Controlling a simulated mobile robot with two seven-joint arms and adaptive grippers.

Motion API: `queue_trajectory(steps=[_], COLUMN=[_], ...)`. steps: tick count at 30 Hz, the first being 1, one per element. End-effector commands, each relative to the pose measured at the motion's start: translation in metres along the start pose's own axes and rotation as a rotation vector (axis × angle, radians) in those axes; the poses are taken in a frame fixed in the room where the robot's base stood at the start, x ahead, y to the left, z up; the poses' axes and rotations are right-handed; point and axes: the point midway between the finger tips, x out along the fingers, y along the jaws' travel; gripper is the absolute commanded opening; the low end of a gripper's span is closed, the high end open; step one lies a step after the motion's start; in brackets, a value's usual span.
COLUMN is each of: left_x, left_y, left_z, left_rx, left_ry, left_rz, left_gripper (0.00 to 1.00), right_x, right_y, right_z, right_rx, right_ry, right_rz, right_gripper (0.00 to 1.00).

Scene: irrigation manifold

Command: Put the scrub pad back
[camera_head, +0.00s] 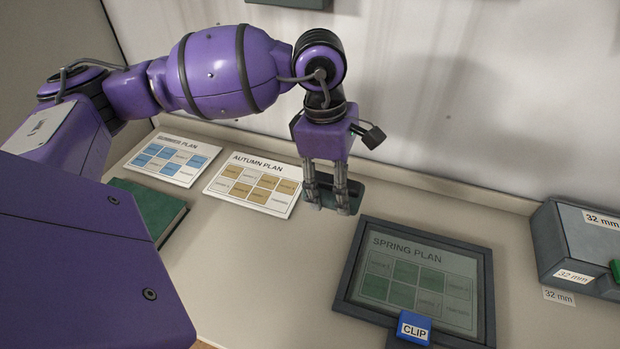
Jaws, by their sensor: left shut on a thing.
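My left gripper (327,207) points down near the back wall, between the Autumn Plan card and the framed Spring Plan. Its fingers are shut on a dark green flat piece that appears to be the scrub pad (353,192). The pad shows mainly to the right of and behind the fingers, which hide part of it. I cannot tell whether the pad touches the surface. My right gripper is not in view.
The Summer Plan card (167,158) and Autumn Plan card (254,184) lie at the left, near a green book-like block (150,203). The dark-framed Spring Plan (418,280) has a blue clip (414,328). A grey 32 mm box (577,249) stands right. Light surface is free left of the frame.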

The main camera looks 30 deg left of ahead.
Motion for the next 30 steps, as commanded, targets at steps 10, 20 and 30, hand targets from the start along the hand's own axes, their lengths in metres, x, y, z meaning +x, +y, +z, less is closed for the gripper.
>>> queue_trajectory(steps=[10, 20, 30], left_x=[0.025, 0.074, 0.099], left_y=[0.063, 0.115, 0.128], left_z=[-0.030, -0.059, -0.069], left_rx=[-0.029, -0.023, -0.021], left_ry=[0.000, 0.001, 0.001], left_rz=[0.003, 0.002, 0.001], left_gripper=[0.14, 0.14, 0.14], right_x=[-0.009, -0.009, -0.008], right_y=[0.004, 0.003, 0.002], right_z=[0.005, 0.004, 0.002], right_rx=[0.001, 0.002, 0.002], right_ry=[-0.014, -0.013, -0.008], right_rz=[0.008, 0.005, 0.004], right_gripper=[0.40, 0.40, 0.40])
